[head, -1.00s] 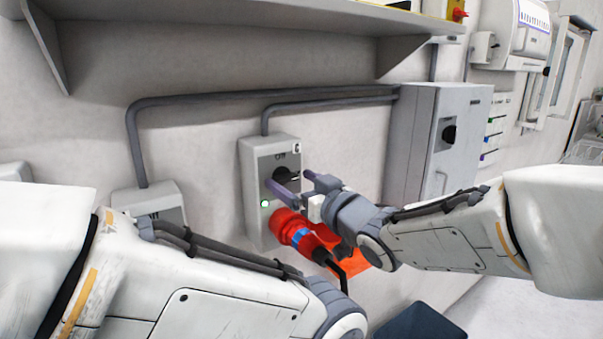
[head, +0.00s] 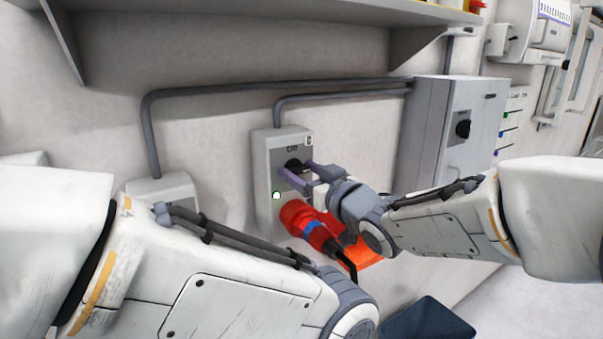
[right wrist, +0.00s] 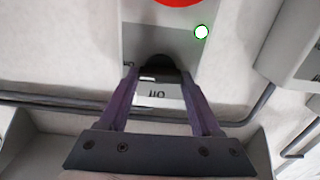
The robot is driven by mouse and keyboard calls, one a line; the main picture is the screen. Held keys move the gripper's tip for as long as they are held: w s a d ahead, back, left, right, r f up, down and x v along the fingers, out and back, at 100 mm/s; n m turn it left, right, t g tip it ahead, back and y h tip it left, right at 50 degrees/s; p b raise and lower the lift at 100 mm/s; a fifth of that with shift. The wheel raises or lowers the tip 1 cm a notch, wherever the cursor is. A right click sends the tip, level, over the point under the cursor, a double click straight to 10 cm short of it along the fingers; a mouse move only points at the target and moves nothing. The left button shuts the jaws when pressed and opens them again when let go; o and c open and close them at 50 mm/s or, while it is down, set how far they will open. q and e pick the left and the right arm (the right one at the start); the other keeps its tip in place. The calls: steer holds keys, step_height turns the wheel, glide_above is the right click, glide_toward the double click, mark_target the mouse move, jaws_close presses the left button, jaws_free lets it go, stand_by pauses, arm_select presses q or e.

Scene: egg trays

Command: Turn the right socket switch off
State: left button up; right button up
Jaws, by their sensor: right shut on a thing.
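The right socket box (head: 264,158) is a grey box on the wall with a black rotary switch knob (head: 293,164), a lit green-white lamp (head: 276,195) and a red plug (head: 295,215) in its lower part. My right gripper (head: 294,172) is shut on the knob, one purple finger on each side. In the right wrist view the box appears upside down. There the knob (right wrist: 157,66) sits between the fingertips of my right gripper (right wrist: 159,74), with an OFF label (right wrist: 156,94) beside it and the lamp (right wrist: 201,32) off to one side. My left gripper is out of view.
Another grey socket box (head: 160,188) is on the wall to the left, partly hidden by my left arm. A larger grey cabinet (head: 430,130) stands to the right. A shelf (head: 270,15) runs above. An orange-red object (head: 362,252) and a dark bin (head: 428,318) are lower down.

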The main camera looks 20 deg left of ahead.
steer(key=n+b, duration=0.1)
steer(key=b, duration=0.1)
steer(key=n+b, duration=0.1)
steer(key=n, duration=0.1)
steer(key=n+b, duration=0.2)
steer(key=shift+s+a+f+b, duration=0.1)
steer(key=shift+f+b, duration=0.15)
steer(key=shift+b, duration=0.1)
steer(key=n+b, duration=0.2)
steer(key=shift+n, duration=0.4)
steer(key=n+b, duration=0.3)
steer(key=n, duration=0.1)
steer(key=shift+n, duration=0.3)
steer(key=n+b, duration=0.2)
steer(key=n, duration=0.3)
steer(key=shift+s+b, duration=0.1)
steer(key=shift+b, duration=0.25)
steer(key=o, duration=1.4)
steer(key=v, duration=1)
steer(key=shift+s, duration=0.15)
